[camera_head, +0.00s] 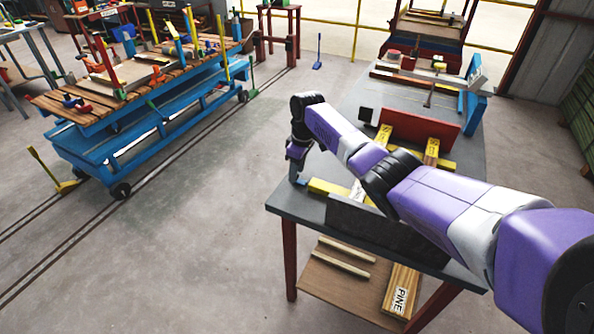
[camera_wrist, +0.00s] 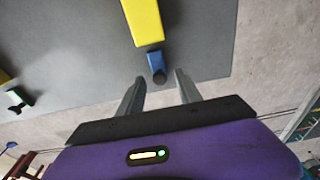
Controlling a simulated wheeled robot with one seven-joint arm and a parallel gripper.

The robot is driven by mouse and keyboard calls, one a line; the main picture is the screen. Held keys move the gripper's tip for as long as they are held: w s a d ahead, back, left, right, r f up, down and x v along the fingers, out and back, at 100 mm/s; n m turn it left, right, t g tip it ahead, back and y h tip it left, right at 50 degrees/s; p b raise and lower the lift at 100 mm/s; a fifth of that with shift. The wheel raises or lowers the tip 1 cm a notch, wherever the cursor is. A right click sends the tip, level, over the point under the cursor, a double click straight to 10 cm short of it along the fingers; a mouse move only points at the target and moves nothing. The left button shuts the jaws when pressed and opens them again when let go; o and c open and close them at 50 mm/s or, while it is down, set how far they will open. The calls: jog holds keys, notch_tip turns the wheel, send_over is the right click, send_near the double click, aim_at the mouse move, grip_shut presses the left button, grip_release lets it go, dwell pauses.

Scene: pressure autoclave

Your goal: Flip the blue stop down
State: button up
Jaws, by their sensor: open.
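The small blue stop (camera_wrist: 155,60) sits at the end of a yellow bar (camera_wrist: 142,20) in the wrist view and has a dark round end. In the head view it is a small blue spot (camera_head: 301,182) at the left end of the yellow bar (camera_head: 328,187). My gripper (camera_wrist: 159,77) is open and empty, one finger on each side of the stop's dark end. I cannot tell whether either finger touches it. In the head view my gripper (camera_head: 296,172) points down over the table's left corner; its fingers are small there.
The grey table (camera_head: 345,135) carries a red plate (camera_head: 420,129), more yellow bars and a large blue bracket (camera_head: 473,112) at the back right. A dark upright plate (camera_head: 370,228) stands by the front edge. A blue cart (camera_head: 110,155) is apart on the left, with clear floor between.

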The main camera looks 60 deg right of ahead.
aim_at(300, 181)
notch_tip(300, 181, up, 8)
jog(key=s, duration=0.1)
jog(key=shift+f, duration=0.2)
jog(key=shift+d, duration=0.1)
dwell(0.5)
